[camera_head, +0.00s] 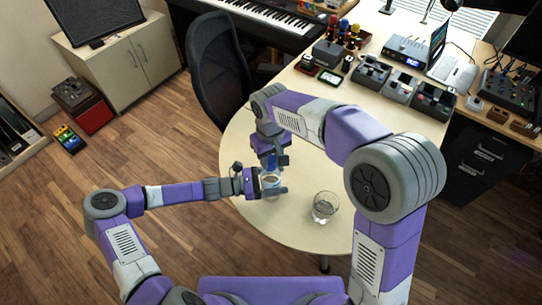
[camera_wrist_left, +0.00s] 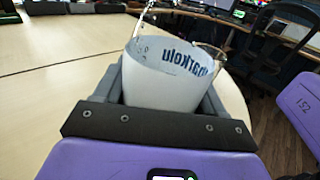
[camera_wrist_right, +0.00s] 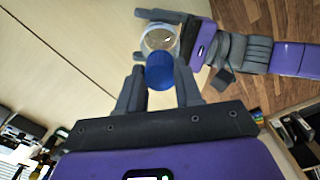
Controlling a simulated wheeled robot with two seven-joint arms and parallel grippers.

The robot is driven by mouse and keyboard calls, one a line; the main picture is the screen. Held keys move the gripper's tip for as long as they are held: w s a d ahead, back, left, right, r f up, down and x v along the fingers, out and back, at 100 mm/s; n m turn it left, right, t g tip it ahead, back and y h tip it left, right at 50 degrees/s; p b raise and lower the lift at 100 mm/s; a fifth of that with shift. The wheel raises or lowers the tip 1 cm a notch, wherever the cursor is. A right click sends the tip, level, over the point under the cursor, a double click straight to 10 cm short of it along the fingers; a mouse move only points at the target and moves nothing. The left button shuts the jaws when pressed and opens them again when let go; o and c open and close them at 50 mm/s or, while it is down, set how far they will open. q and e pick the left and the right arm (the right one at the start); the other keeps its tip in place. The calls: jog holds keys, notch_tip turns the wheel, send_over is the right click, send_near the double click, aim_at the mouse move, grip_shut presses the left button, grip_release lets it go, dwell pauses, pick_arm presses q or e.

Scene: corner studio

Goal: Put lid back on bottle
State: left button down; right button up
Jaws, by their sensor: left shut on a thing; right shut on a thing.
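The bottle (camera_wrist_left: 165,88) is a whitish container with dark lettering, upright, its open round mouth (camera_wrist_right: 158,38) facing up. My left gripper (camera_head: 278,184) is shut around its sides, over the round table. The blue lid (camera_wrist_right: 159,71) is between the fingers of my right gripper (camera_wrist_right: 158,88), which is shut on it. In the head view the blue lid (camera_head: 270,160) is above the bottle. In the right wrist view it overlaps the near edge of the mouth; whether they touch cannot be told.
A clear drinking glass (camera_head: 325,207) stands on the round table (camera_head: 290,235), right of the bottle. A dark office chair (camera_head: 216,65) stands behind the table. The desk (camera_head: 345,92) at the back right holds several devices. The tabletop's front part is clear.

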jog(key=m, duration=1.6)
jog(key=shift+a, duration=0.1)
jog(key=m, duration=0.4)
jog(key=shift+m, duration=0.4)
jog(key=m, duration=1)
jog(key=shift+m, duration=0.4)
jog(key=m, duration=0.4)
jog(key=shift+f, duration=0.1)
jog(key=m, duration=0.4)
jog(key=shift+s+d+f, duration=0.1)
jog(key=shift+d+f, duration=0.1)
jog(key=shift+f, duration=0.1)
jog(key=o, duration=1.1)
jog(key=shift+c, duration=0.2)
notch_tip(320, 180, up, 12)
jog(key=shift+w, duration=0.2)
